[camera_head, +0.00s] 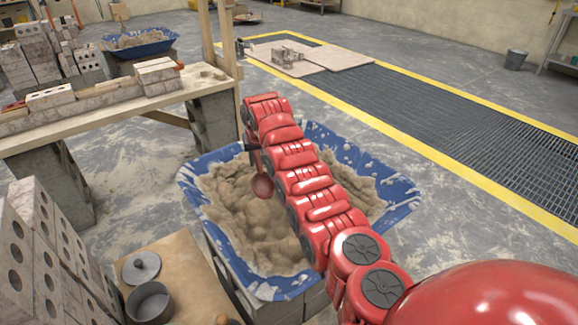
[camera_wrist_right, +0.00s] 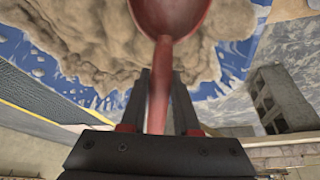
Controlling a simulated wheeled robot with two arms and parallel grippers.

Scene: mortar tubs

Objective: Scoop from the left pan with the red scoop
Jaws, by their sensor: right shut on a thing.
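The red scoop (camera_head: 262,187) hangs bowl down over the blue pan (camera_head: 404,192) in the head view. The pan is filled with lumpy tan mortar (camera_head: 232,207) and stands on blocks. My right gripper (camera_head: 251,148) is shut on the scoop's handle; its fingers also show in the wrist view (camera_wrist_right: 160,100), with the scoop's bowl (camera_wrist_right: 170,15) beyond them against the mortar. I cannot tell whether the bowl touches the mortar. My red right arm hides the middle and part of the right side of the pan. My left gripper is out of view.
A wooden bench (camera_head: 120,118) with bricks is at the left, its post close to my gripper. Another blue tub (camera_head: 150,47) stands behind it. Stacked hollow blocks (camera_head: 45,240) and a grey pot (camera_head: 150,302) are at the lower left.

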